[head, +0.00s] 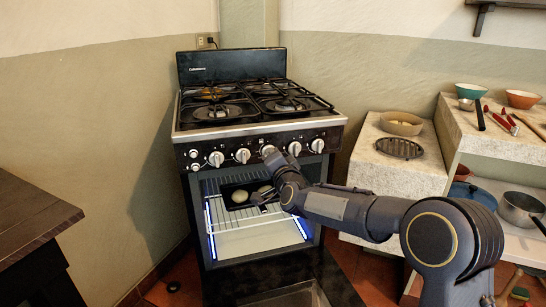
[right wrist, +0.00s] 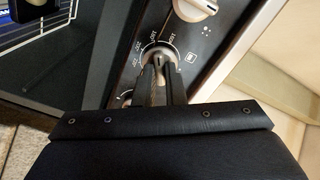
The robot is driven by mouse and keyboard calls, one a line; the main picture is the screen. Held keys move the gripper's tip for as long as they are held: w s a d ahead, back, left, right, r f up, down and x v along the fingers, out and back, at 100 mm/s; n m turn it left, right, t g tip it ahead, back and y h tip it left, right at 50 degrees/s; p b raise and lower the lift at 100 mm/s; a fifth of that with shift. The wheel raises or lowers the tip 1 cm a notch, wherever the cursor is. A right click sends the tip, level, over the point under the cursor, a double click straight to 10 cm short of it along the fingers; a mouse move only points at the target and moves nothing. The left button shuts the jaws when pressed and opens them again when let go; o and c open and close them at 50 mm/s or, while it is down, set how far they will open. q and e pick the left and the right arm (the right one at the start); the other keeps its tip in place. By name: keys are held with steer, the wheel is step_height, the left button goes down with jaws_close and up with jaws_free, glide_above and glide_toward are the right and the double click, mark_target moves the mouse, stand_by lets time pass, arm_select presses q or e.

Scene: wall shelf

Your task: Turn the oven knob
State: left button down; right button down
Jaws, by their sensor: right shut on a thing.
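The stove (head: 262,130) stands against the wall with a row of white knobs along its black front panel. The oven knob (head: 267,150) sits near the middle of that row, just above my right gripper (head: 270,158). In the right wrist view the oven knob (right wrist: 158,55) has a ring of printed temperature marks around it. The two fingers of my right gripper (right wrist: 160,78) are closed on this knob, and they hide part of it. My left gripper is in neither view.
The oven door (head: 290,295) is folded down and the lit oven holds a dark tray (head: 228,190) with round pale items on a rack. Another knob (right wrist: 195,8) is close beside. A stone counter (head: 385,170) stands at right, a dark table (head: 35,210) at left.

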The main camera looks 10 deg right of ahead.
steer(key=shift+n, duration=0.8)
steer(key=shift+f, duration=0.1)
steer(key=c, duration=1.5)
jaws_free()
steer(key=s+d, duration=0.1)
steer(key=s, duration=0.6)
steer(key=shift+s+d+p, duration=0.2)
steer(key=shift+s+p, duration=0.15)
steer(key=shift+p, duration=0.05)
